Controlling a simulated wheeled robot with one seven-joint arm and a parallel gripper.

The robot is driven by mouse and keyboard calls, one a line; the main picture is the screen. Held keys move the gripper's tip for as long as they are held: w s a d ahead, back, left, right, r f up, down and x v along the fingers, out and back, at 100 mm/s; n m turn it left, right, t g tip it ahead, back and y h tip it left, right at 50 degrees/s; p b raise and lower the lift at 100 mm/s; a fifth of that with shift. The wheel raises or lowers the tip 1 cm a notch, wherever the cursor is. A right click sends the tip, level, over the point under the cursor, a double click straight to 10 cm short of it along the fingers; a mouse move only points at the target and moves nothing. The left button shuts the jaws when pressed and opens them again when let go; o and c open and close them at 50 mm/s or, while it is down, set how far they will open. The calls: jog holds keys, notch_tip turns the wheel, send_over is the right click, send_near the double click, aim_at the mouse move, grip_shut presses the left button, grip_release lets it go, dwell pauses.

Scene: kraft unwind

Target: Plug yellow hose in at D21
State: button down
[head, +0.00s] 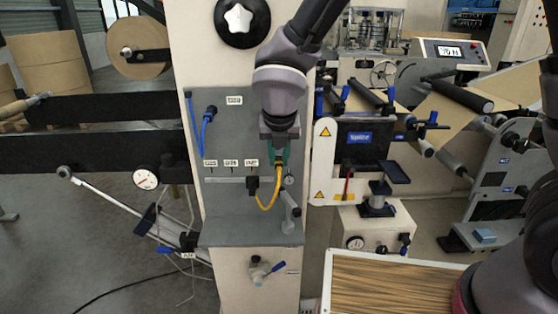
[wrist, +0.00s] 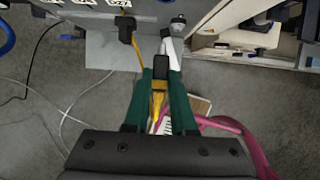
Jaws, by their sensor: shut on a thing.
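My gripper (head: 279,160) has green fingers and is shut on the end of the yellow hose (head: 267,202), in front of the grey panel (head: 225,130). In the wrist view the fingers (wrist: 159,88) close on a yellow plug (wrist: 158,86) with a dark tip pointing toward the panel. The tip looks apart from the panel. The hose loops from a black connector (head: 252,186), under the rightmost of three small labels (head: 252,162). It also shows in the wrist view (wrist: 138,58). The label text is too small to read surely, so I cannot tell which is D21.
A grey ledge (head: 240,236) juts out below.

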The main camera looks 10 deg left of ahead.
aim_at(278, 156)
jog(key=shift+w+a, duration=0.25)
jog(key=shift+w, duration=0.75)
jog(key=shift+w+a, duration=0.25)
jog(key=shift+w, duration=0.7)
jog(key=shift+w+a, duration=0.25)
jog(key=shift+w, duration=0.75)
dwell(1.3)
jog(key=c, duration=0.7)
grip_release()
jog(key=shift+o, duration=0.2)
jog(key=shift+r, duration=0.15)
